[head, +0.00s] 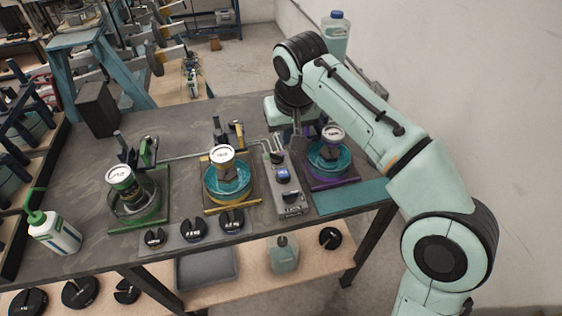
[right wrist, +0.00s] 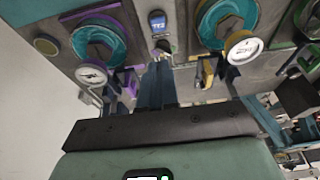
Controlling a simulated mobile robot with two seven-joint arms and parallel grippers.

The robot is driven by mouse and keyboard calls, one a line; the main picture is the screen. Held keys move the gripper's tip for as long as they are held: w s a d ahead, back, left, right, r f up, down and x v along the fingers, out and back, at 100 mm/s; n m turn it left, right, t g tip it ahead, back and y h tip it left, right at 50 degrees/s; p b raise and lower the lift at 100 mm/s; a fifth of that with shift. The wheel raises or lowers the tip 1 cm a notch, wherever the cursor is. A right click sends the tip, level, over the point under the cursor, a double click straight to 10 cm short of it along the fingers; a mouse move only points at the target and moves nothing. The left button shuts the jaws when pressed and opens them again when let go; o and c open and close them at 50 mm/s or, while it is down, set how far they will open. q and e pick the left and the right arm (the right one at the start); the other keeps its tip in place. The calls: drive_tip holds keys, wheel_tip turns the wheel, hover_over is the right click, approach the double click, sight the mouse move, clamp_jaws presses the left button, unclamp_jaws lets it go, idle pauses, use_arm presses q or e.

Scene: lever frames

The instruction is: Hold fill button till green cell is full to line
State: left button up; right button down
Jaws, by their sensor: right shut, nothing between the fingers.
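The green cell (head: 158,206) is the left one of three on the bench, a clear round vessel on a green-edged base with a white gauge (head: 120,175) over it. Its inside looks grey and mostly clear; its fill line cannot be made out. My right gripper (right wrist: 158,62) is shut and empty, fingertips at the button; contact cannot be told. My left gripper is out of view.
The yellow cell (head: 228,192) and purple cell (head: 328,166) hold teal liquid. Black slotted weights (head: 193,229) lie along the bench front. A green-capped bottle (head: 55,235) stands front left. Valves and pipes run behind the cells.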

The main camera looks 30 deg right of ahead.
drive_tip(key=b, duration=0.3)
approach(282, 171)
drive_tip(key=x, duration=0.5)
drive_tip(key=shift+w+f, duration=0.2)
drive_tip(key=shift+f, duration=0.5)
